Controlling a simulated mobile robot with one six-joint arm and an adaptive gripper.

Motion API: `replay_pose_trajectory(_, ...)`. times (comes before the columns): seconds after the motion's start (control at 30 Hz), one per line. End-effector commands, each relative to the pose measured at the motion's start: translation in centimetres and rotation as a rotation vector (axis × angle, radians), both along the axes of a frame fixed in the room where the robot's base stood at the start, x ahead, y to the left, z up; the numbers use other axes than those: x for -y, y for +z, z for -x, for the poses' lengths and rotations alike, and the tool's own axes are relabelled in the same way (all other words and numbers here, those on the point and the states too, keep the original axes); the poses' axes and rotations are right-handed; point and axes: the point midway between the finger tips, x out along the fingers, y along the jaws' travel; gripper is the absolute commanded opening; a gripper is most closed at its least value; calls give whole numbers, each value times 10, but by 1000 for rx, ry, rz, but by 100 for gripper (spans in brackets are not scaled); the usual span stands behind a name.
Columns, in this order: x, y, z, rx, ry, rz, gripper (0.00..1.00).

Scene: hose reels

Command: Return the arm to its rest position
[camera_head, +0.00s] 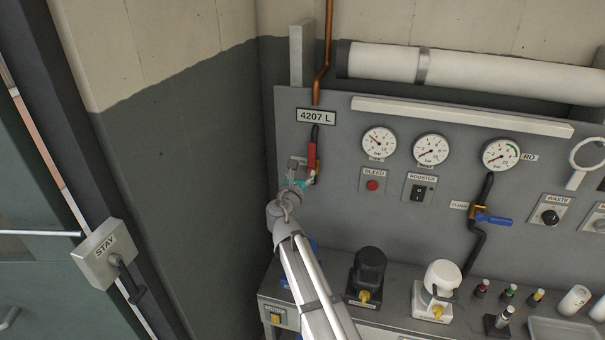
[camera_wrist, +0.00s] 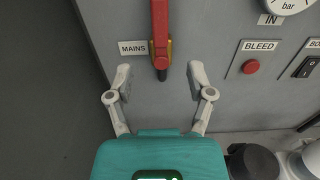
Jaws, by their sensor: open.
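My gripper (camera_wrist: 160,85) is open and empty in the wrist view, with its two fingers apart in front of the grey panel. Between and just beyond the fingertips is a red lever (camera_wrist: 160,28) on a brass valve body, beside a label reading MAINS. The lever points up along the pipe. In the head view my arm reaches up from the bottom to the panel's left end, and my gripper (camera_head: 303,180) is just below the red lever (camera_head: 312,157). Whether a finger touches the lever cannot be told.
The grey panel (camera_head: 345,215) carries gauges, a red BLEED button (camera_head: 372,185), a BOOSTER switch (camera_head: 418,192) and a blue-handled valve (camera_head: 492,218). Black (camera_head: 368,270) and white (camera_head: 440,280) housings stand on the bench right of my arm. A STAY box (camera_head: 105,252) is at left.

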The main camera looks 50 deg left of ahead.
Motion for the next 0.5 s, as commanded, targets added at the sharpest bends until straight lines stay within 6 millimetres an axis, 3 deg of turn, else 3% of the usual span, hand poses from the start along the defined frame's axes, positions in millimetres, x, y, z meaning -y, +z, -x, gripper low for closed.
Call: replay_pose_trajectory(0.5,6,-1,-7,-15,-15,-10,69)
